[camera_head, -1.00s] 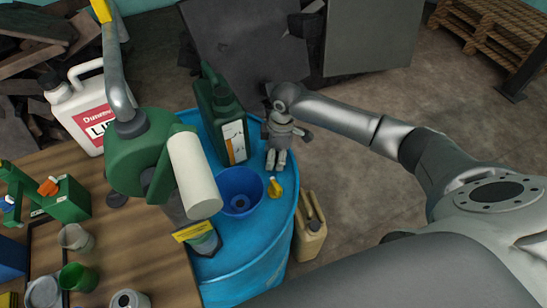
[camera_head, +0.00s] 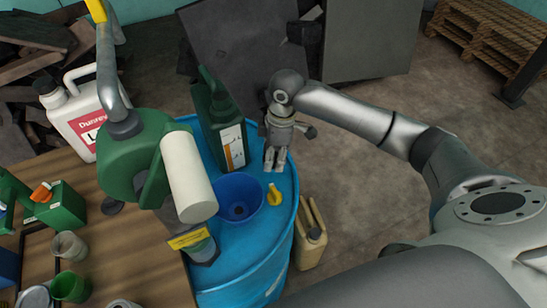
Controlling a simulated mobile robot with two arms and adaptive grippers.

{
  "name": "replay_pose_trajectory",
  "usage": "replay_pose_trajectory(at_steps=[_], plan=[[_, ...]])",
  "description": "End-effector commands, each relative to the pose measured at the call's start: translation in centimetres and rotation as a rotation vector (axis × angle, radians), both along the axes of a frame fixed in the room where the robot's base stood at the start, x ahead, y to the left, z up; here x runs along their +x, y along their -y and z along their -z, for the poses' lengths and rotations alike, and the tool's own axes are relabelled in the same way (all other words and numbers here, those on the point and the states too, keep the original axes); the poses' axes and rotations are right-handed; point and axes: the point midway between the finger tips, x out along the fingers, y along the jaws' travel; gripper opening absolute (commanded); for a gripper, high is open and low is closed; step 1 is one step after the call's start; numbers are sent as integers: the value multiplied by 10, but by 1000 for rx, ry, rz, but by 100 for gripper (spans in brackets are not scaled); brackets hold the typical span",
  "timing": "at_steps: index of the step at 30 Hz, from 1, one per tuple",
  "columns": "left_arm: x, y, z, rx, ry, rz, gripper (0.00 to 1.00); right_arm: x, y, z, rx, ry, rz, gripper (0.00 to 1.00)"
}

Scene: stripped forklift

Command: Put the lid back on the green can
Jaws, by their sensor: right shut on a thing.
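A tall green can (camera_head: 217,120) with a white and orange label stands upright on the blue barrel (camera_head: 262,245). Its top is partly dark, and I cannot make out its opening clearly. My right gripper (camera_head: 275,160) is just right of the can, over the barrel's back right edge, fingers pointing down. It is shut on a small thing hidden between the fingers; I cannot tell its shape. A small yellow piece (camera_head: 273,194) lies on the barrel below the gripper, apart from it. I cannot tell whether it is a lid. My left gripper is not in view.
A blue funnel (camera_head: 238,198) sits on the barrel beside the can. A wooden table (camera_head: 110,245) holds cups and a smaller green can (camera_head: 60,205). A beige canister (camera_head: 310,236) stands right of the barrel.

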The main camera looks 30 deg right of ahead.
Motion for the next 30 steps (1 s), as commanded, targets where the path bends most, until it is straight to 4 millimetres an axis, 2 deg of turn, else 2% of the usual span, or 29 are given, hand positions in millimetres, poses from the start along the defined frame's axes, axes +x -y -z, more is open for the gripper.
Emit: replay_pose_trajectory(at_steps=[5,12,18,24,30], plan=[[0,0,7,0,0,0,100,-22,-12,-29,-2,5,-4,35],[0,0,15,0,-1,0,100,-59,-31,-46,-2,3,-4,35],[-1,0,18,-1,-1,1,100,-83,-44,-59,-2,2,-2,35],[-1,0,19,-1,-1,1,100,-97,-51,-66,-1,0,0,35],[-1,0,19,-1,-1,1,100,-101,-53,-68,-1,0,0,35]])
